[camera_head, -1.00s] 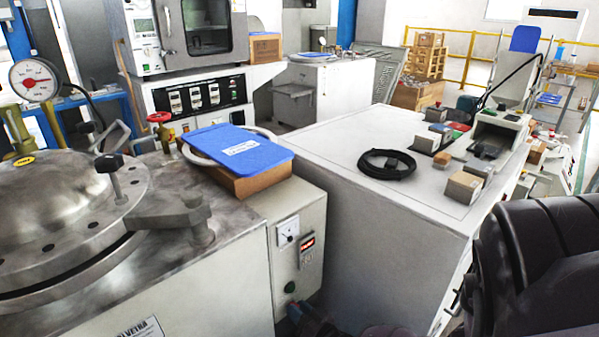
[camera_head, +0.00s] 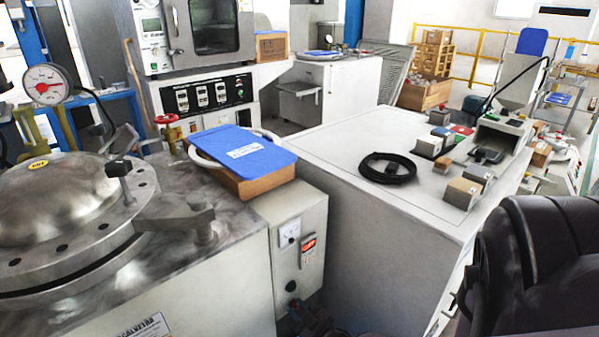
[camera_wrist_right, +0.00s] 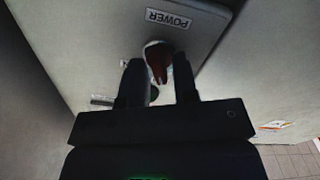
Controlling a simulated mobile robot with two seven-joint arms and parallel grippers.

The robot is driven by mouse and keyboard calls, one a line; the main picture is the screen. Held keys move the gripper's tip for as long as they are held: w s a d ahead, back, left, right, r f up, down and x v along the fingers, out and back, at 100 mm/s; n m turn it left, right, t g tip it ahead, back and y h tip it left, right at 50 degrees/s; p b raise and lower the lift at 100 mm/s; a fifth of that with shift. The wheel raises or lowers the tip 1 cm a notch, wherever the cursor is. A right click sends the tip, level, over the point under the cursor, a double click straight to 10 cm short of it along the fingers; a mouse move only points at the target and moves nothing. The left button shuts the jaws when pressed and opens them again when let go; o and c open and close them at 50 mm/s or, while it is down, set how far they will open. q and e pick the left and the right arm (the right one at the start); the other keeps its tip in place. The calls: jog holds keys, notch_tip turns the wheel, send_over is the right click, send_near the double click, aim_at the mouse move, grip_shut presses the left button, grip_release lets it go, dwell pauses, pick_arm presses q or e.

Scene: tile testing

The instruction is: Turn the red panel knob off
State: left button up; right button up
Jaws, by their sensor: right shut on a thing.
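The red knob (camera_wrist_right: 157,60) sits on a pale ring on the grey panel (camera_wrist_right: 105,35), under a POWER label (camera_wrist_right: 169,18) in the right wrist view. My right gripper (camera_wrist_right: 158,72) has one dark finger on each side of it and is shut on it. In the head view the right gripper (camera_head: 298,306) is small and dark at the low front of the grey control box (camera_head: 313,215). The knob is hidden or too small to make out there. A round dark button (camera_head: 291,286) is just above the gripper. My left gripper is not in view.
A blue clipboard (camera_head: 240,150) lies on top. A steel pressure vessel (camera_head: 60,200) is at left. A white bench (camera_head: 340,130) stands close at right.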

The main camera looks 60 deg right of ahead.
jog(key=shift+n, duration=0.6)
grip_shut()
jog(key=o, duration=0.6)
grip_release()
jog(key=shift+s+a, duration=0.1)
jog(key=shift+s, duration=0.15)
pick_arm(q)
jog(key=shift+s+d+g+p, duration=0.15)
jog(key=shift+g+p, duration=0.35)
jog(key=shift+p, duration=0.6)
pick_arm(e)
jog(key=shift+v, duration=5.15)
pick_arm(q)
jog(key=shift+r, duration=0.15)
